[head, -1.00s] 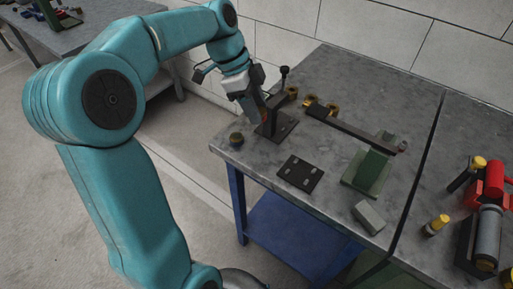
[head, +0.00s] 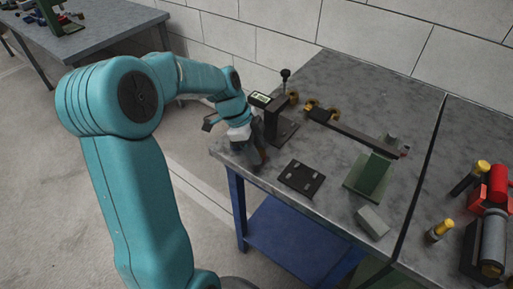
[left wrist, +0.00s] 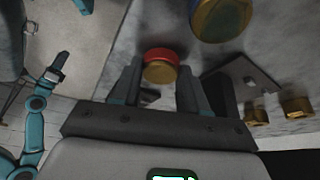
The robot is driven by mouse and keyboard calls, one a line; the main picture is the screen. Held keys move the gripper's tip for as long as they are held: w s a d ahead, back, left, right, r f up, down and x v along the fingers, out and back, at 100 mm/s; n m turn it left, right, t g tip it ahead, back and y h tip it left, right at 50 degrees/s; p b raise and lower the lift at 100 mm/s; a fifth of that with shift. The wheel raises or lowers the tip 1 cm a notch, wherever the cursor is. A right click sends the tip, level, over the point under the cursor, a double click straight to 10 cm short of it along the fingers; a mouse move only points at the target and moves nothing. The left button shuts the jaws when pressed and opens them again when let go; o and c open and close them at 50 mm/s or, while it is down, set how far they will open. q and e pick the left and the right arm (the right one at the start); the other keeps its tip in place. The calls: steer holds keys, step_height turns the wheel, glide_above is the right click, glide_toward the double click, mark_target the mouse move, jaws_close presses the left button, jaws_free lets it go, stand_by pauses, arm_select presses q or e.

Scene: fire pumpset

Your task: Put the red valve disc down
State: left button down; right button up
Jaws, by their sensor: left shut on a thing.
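My left gripper (head: 259,163) is low over the near left corner of the grey bench (head: 345,85). In the left wrist view its two fingers (left wrist: 160,92) are shut on the red valve disc (left wrist: 160,54), a small round piece with a red rim and a brass-coloured face. In the head view the disc is hidden by the gripper. I cannot tell whether the disc touches the bench top. A larger round brass piece with a dark blue-green face (left wrist: 222,16) lies close beyond the disc.
A dark stand (head: 281,128) rises just right of the gripper. A dark slotted plate (head: 301,179), a grey block (head: 371,221) and a green bracket (head: 371,174) with a long dark bar (head: 352,131) are on the bench. A red pump unit (head: 495,185) stands far right.

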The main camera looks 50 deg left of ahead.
arm_select(q)
steer(key=shift+f, duration=0.15)
steer(key=c, duration=0.6)
jaws_free()
steer(key=shift+r, duration=0.25)
steer(key=p+v, duration=0.1)
steer(key=v, duration=1)
steer(key=shift+s+a+r, duration=0.1)
steer(key=shift+a+r, duration=0.1)
steer(key=shift+r, duration=0.15)
steer(key=shift+s, duration=0.1)
